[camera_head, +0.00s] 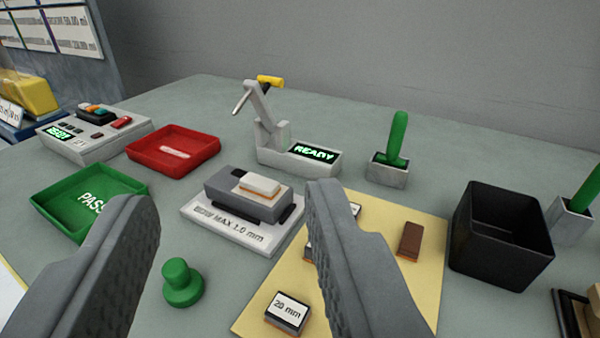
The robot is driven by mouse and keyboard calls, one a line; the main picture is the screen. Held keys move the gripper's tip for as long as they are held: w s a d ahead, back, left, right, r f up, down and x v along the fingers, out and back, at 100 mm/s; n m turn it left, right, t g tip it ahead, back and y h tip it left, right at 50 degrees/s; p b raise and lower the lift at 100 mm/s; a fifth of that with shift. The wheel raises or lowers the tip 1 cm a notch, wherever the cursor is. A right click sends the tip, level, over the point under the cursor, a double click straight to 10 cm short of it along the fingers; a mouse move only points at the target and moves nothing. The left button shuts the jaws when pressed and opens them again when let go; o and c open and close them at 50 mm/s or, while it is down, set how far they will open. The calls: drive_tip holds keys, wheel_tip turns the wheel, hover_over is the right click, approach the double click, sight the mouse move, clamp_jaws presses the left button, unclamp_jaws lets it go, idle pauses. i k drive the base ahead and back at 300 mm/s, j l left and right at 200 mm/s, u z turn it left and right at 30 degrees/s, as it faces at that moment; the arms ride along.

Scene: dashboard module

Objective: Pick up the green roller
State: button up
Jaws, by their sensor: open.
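My gripper (230,199) is open, with its two grey fingers spread wide in the foreground and nothing held between them. A green rod-shaped handle (398,138) stands upright in a small grey block holder (386,175), beyond and right of the fingers. A second green rod (590,187) stands in another grey holder (570,220) at the right edge, partly cut off. A short green knob-like piece (181,284) with a round base stands on the table between the fingers, near the front. I cannot tell for certain which of these is the roller.
A grey block device (240,233) on a white plate lies ahead, beside a yellow mat (275,290) with labelled blocks. A black bin (500,237) stands right. Green (70,222) and red (185,160) trays lie left; a clamp-like device (268,140) stands behind.

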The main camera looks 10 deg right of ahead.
sight(399, 122)
drive_tip(key=i+j+z, duration=0.15)
drive_tip(key=z, duration=0.25)
drive_tip(key=i+j+z, duration=0.1)
drive_tip(key=z, duration=0.35)
